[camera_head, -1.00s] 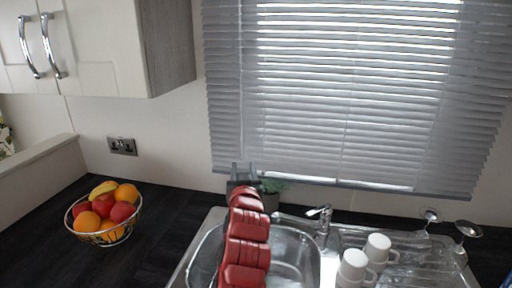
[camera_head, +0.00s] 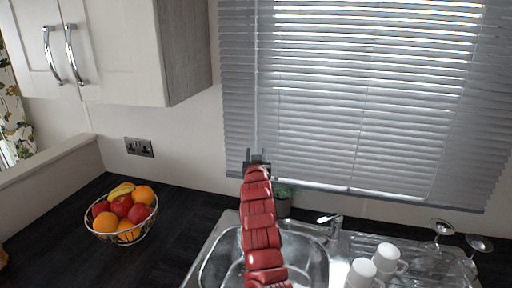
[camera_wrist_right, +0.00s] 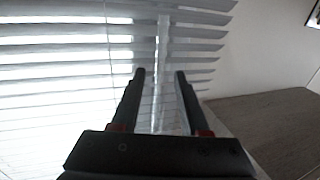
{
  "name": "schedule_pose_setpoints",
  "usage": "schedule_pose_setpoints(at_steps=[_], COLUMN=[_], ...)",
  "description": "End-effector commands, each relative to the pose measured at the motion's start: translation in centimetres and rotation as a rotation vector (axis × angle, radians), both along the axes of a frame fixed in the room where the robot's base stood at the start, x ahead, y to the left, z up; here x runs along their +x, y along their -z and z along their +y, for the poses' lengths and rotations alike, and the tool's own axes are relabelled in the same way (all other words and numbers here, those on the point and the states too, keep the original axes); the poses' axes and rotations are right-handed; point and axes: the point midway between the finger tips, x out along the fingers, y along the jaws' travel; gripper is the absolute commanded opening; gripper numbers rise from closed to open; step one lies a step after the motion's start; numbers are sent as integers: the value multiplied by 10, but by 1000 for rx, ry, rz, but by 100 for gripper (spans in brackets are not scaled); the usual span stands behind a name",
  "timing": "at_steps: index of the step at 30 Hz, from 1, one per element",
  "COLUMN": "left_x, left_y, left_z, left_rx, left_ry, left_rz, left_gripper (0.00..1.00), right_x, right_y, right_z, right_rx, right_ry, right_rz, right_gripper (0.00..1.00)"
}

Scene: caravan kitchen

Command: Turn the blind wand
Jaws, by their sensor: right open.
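The window blind (camera_head: 360,90) hangs with pale grey slats over the window. Its wand (camera_head: 255,90) shows as a thin pale upright line near the blind's left edge. My right gripper (camera_head: 257,155) is raised in front of the blind's lower left part, close to the wand's line. In the wrist view my right gripper (camera_wrist_right: 160,75) is open, and the pale wand (camera_wrist_right: 163,45) appears between its fingers. I cannot tell whether a finger touches it. The red arm hides part of the sink. My left gripper is not in view.
A fruit bowl (camera_head: 90,228) stands on the dark worktop at left. A wall cabinet (camera_head: 130,50) hangs at upper left. A plant pot (camera_head: 283,207), tap (camera_head: 334,224), white cups (camera_head: 386,257) and upturned glasses (camera_head: 440,232) are around the sink (camera_head: 225,235).

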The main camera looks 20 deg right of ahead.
Motion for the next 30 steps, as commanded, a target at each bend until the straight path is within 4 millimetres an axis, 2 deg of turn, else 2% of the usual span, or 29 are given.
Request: schedule_pose_setpoints(at_steps=[7,20,27,30], left_x=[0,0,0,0], left_y=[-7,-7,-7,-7], left_z=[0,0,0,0], left_rx=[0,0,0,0], left_ry=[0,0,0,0], left_rz=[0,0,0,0], left_gripper=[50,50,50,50], right_x=[24,29,29,29], right_y=[-1,0,0,0], right_z=[-6,-9,-9,-9], right_rx=[-3,1,1,1], right_ry=[-3,-1,-1,-1], right_rz=[-1,-1,-1,-1], right_gripper=[45,45,2,0])
